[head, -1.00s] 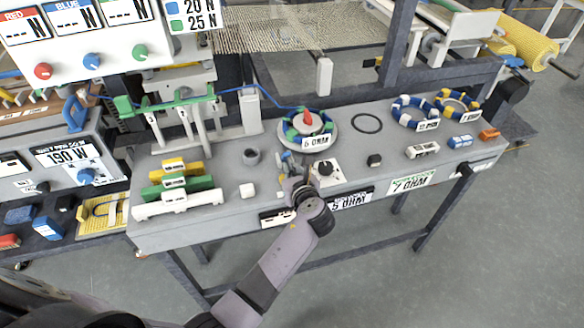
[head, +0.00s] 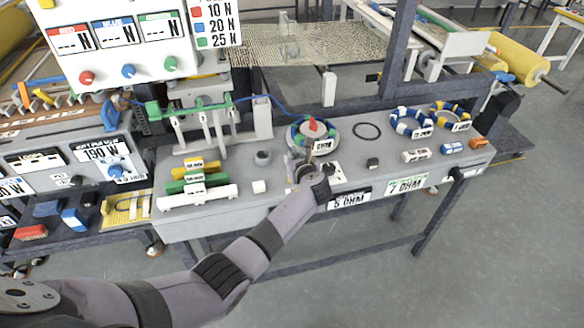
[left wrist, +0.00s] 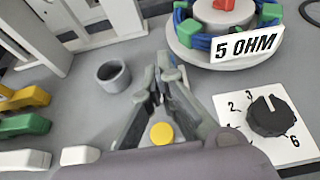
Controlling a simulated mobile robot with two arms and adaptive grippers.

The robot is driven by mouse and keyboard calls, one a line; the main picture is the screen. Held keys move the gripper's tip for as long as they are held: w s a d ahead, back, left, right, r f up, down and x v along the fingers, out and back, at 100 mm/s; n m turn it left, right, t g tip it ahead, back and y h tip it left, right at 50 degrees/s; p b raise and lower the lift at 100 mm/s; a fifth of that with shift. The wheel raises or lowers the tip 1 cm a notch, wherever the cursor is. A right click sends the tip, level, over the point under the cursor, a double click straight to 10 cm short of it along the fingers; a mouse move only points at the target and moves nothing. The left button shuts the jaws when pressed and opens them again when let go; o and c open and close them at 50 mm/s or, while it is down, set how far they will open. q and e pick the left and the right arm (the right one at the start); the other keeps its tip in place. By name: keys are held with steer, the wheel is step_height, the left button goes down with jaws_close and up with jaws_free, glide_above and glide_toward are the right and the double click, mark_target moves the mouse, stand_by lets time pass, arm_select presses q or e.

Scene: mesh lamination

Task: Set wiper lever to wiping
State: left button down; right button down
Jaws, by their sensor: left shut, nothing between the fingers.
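No part is clearly marked as the wiper lever; I cannot tell which it is. A black knob (left wrist: 268,117) with a pointer sits on a white numbered dial plate (left wrist: 228,112), right of my left gripper in the left wrist view. My left gripper (left wrist: 163,62) is shut and empty above the grey bench, apart from the knob. In the head view my left gripper (head: 309,155) stands in front of a blue-green ring (head: 297,138) on a round stand and partly hides the dial plate (head: 330,174). My right gripper is not in view.
The grey bench (head: 390,157) carries yellow, green and white blocks (head: 198,195) at left, a grey cup (left wrist: 113,75), and blue-white rings (head: 411,122) at right. A black lever-like part (head: 458,173) is on the right front edge. Panels stand at back left.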

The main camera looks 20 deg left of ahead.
arm_select(q)
steer(key=shift+w+a, duration=0.15)
steer(key=shift+w, duration=0.4)
steer(key=shift+w+a+r+p, duration=0.1)
steer(key=shift+w+a+p, duration=0.05)
steer(key=shift+w+p, duration=0.2)
steer(key=shift+w+a+r, duration=0.15)
steer(key=shift+a, duration=0.05)
steer(key=shift+w+a, duration=0.2)
steer(key=shift+w, duration=0.2)
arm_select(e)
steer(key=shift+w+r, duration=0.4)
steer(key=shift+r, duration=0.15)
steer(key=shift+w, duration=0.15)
